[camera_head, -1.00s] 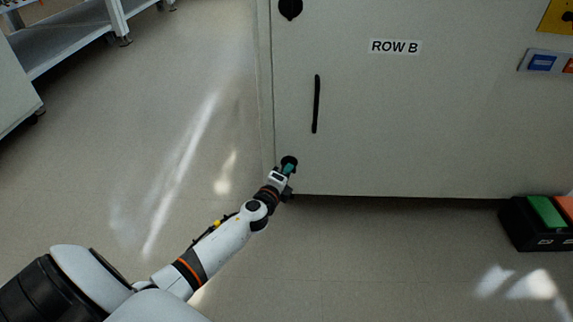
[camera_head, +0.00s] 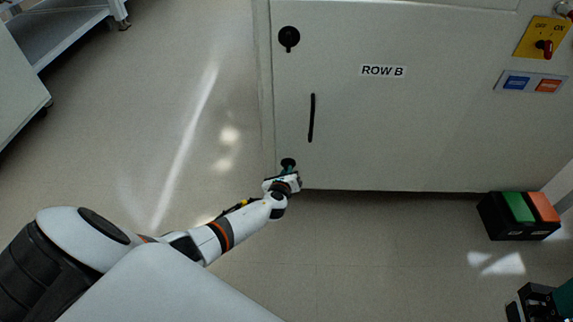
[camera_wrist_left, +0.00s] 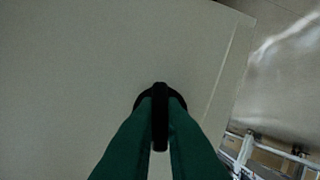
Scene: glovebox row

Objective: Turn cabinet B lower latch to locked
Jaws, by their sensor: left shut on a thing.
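The lower latch (camera_head: 288,162) is a black round knob near the bottom left corner of the white cabinet door (camera_head: 350,150) labelled ROW B. My left gripper (camera_head: 287,170) is at this latch, mostly covering it in the head view. In the left wrist view, the green fingers (camera_wrist_left: 160,125) are shut on the latch's black bar (camera_wrist_left: 160,112), one on each side, with the round base (camera_wrist_left: 160,90) behind. The bar stands upright in that view, while the door edge is slanted. A black and teal part at the bottom right corner, probably my right gripper (camera_head: 540,300), is cut off.
The upper latch (camera_head: 289,38) is a black knob with its tab pointing down. A black door handle (camera_head: 312,118) lies between the latches. A black box with green and orange tops (camera_head: 518,222) stands on the floor at right. A shelf (camera_head: 70,40) stands at far left.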

